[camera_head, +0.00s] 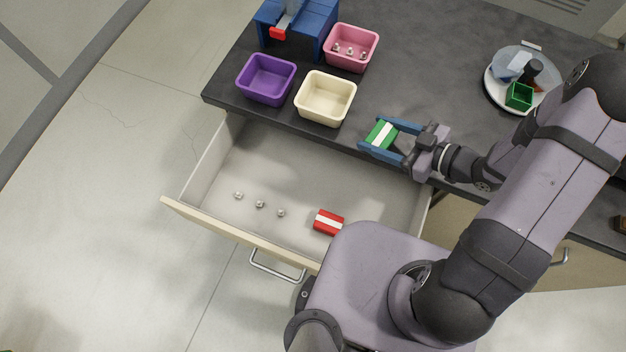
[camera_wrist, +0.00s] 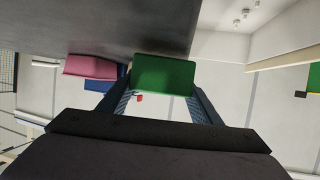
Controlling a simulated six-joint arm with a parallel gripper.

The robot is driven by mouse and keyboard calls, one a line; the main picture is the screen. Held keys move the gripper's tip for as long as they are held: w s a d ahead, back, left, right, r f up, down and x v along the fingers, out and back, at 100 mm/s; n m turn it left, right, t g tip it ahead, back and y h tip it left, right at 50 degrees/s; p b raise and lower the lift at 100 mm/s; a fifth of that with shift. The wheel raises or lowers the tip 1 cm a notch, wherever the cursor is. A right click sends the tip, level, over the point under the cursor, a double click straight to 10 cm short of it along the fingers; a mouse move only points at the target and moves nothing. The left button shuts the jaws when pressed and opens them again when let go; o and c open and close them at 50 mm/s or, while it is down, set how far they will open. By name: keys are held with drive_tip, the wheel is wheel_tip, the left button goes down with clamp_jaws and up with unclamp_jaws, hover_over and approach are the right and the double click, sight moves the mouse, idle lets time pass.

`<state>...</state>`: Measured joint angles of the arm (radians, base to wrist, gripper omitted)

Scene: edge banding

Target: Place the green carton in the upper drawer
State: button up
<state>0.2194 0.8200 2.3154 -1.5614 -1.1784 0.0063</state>
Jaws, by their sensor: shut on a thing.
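The green carton (camera_head: 376,141), with a white stripe, is held between the blue fingers of my gripper (camera_head: 383,140). In the head view it appears over the front edge of the dark countertop, near the back of the open drawer; its exact height is hard to tell. The wrist view shows the plain green side of the carton (camera_wrist: 164,75) between both fingers. The upper drawer (camera_head: 222,182) is pulled out below the countertop. A red carton (camera_head: 328,222) with a white stripe and several small metal pieces (camera_head: 260,204) lie in it.
On the countertop (camera_head: 430,75) stand a purple bin (camera_head: 266,79), a cream bin (camera_head: 325,98), a pink bin (camera_head: 351,48) with small metal pieces, and a blue fixture (camera_head: 315,20). A round plate (camera_head: 490,92) holds several items. The drawer floor behind the metal pieces is clear.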

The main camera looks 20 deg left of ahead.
drive_tip(key=s+d+f+n+g+b, duration=0.1)
drive_tip(key=s+d+f+b, duration=0.1)
drive_tip(key=s, duration=0.5)
drive_tip(key=s+d+f+n+g+b, duration=0.1)
drive_tip(key=s+f+g+b, duration=0.1)
drive_tip(key=s, duration=0.6)
drive_tip(key=shift+d+f+n+b, duration=0.3)
drive_tip(key=shift+d+f+b, duration=0.1)
drive_tip(key=shift+f+b, duration=0.25)
drive_tip(key=shift+w, duration=0.1)
wheel_tip(320, 180, down, 10)
drive_tip(key=b, duration=0.1)
drive_tip(key=shift+f, duration=0.1)
